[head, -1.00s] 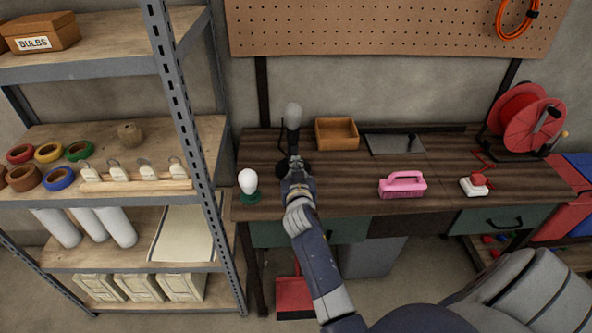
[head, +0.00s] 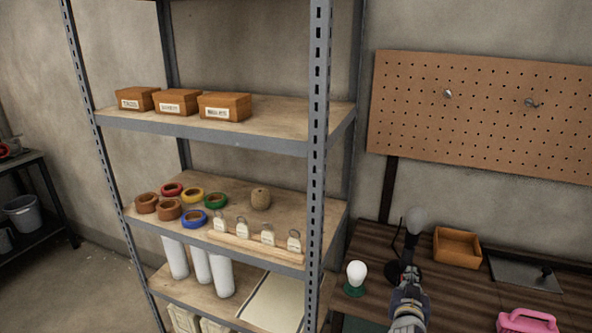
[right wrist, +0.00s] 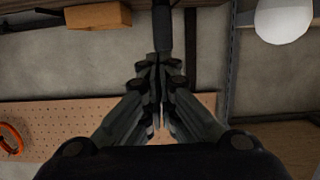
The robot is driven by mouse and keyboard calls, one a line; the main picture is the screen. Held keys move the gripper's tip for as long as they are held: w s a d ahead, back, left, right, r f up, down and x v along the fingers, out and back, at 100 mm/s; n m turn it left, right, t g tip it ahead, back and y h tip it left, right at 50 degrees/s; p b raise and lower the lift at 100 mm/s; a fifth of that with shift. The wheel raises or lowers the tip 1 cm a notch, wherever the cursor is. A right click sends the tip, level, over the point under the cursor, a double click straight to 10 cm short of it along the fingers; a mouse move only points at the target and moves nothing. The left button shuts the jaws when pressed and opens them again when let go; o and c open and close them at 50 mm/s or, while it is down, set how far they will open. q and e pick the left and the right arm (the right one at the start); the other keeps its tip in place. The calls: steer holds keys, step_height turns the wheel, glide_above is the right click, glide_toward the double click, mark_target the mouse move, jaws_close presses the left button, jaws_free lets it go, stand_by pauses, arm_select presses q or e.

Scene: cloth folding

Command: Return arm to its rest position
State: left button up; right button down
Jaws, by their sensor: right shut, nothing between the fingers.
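My right gripper (head: 405,274) is over the dark wooden workbench (head: 375,238), in front of the black desk lamp, whose grey bulb (head: 416,220) points up. In the right wrist view, its fingers (right wrist: 158,84) are shut with nothing between them. The lamp's black stem (right wrist: 162,28) shows just beyond the fingertips there; I cannot tell whether they touch. A white bulb (head: 356,272) on a green base stands left of the gripper and also shows in the right wrist view (right wrist: 284,18). My left gripper is not in view.
A metal shelf unit (head: 318,110) stands close at left, holding labelled boxes (head: 224,106) and tape rolls. A pegboard (head: 480,115) hangs behind.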

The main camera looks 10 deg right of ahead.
steer(key=s+a+f+n+g+y, duration=0.3)
steer(key=s+a, duration=0.3)
steer(key=s, duration=0.6)
steer(key=s+a+f+n+g+y, duration=0.2)
steer(key=s+a+f+g, duration=0.15)
steer(key=s+a, duration=0.6)
steer(key=s+a+f+n+g+y, duration=0.3)
steer(key=s+g, duration=0.1)
steer(key=s, duration=1)
step_height(320, 180, down, 26)
steer(key=s+b, duration=0.1)
steer(key=b, duration=0.1)
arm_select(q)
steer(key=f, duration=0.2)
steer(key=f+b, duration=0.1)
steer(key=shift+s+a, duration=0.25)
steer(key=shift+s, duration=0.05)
arm_select(e)
steer(key=s+d+f+g, duration=0.2)
steer(key=s+d+f, duration=0.1)
steer(key=s+f, duration=1.4)
steer(key=shift+s+f, duration=0.3)
steer(key=shift+f, duration=0.6)
